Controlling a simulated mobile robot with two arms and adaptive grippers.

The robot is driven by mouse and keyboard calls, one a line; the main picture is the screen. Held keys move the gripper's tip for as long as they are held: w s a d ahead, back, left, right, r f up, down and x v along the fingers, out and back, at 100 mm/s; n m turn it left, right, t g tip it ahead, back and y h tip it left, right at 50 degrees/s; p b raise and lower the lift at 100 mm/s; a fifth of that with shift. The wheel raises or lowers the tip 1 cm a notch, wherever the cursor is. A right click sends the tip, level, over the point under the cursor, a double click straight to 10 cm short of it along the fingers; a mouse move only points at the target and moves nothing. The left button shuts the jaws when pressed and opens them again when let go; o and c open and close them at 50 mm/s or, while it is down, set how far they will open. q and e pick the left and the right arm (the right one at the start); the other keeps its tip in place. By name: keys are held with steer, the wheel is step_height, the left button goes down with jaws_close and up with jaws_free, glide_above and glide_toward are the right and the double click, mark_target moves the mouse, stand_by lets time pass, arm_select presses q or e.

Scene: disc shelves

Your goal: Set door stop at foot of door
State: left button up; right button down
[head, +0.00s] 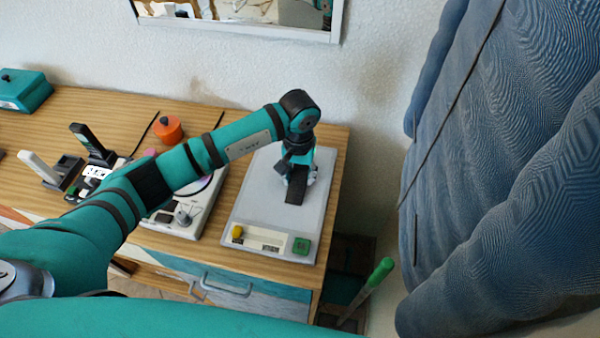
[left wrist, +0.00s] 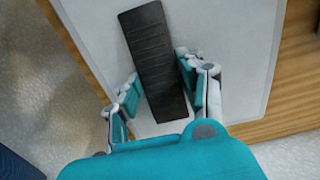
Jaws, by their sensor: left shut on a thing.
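The door stop (head: 295,190) is a dark, ribbed wedge over the grey flat-topped device on the wooden desk. It also shows in the left wrist view (left wrist: 154,58), slightly tilted. My left gripper (head: 298,172) reaches down over the device, with its fingers (left wrist: 160,90) on either side of the door stop and shut on it. I cannot tell whether the door stop touches the device's top. My right gripper is in neither view. I cannot make out a door in these views.
The grey device (head: 262,207) has a yellow and a green button at its front. Left of it are a white-grey machine (head: 207,208), an orange pot (head: 168,130) and phones on cradles. A large blue padded seat (head: 500,170) fills the right. A green-handled stick (head: 380,271) leans beside the desk.

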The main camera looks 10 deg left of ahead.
mark_target(299, 176)
arm_select(q)
steer(key=shift+r, duration=0.15)
steer(key=shift+r+b, duration=0.25)
steer(key=shift+b, duration=0.05)
step_height(299, 176, up, 2)
steer(key=shift+w+r+b, duration=0.1)
steer(key=shift+r+b, duration=0.05)
steer(key=shift+b, duration=0.6)
steer(key=s+b, duration=0.1)
steer(key=s, duration=0.4)
steer(key=s+r+b, duration=0.1)
steer(key=s+b, duration=0.1)
steer(key=s, duration=0.3)
steer(key=s+a+b, duration=0.1)
steer(key=s, duration=0.4)
steer(key=shift+s+r, duration=0.1)
steer(key=shift+r, duration=0.25)
steer(key=shift+s+a+r, duration=0.15)
steer(key=shift+a+r, duration=0.05)
steer(key=shift+a, duration=0.15)
steer(key=a+r, duration=0.3)
steer(key=a, duration=0.3)
steer(key=shift+w+r, duration=0.25)
steer(key=shift+r, duration=0.05)
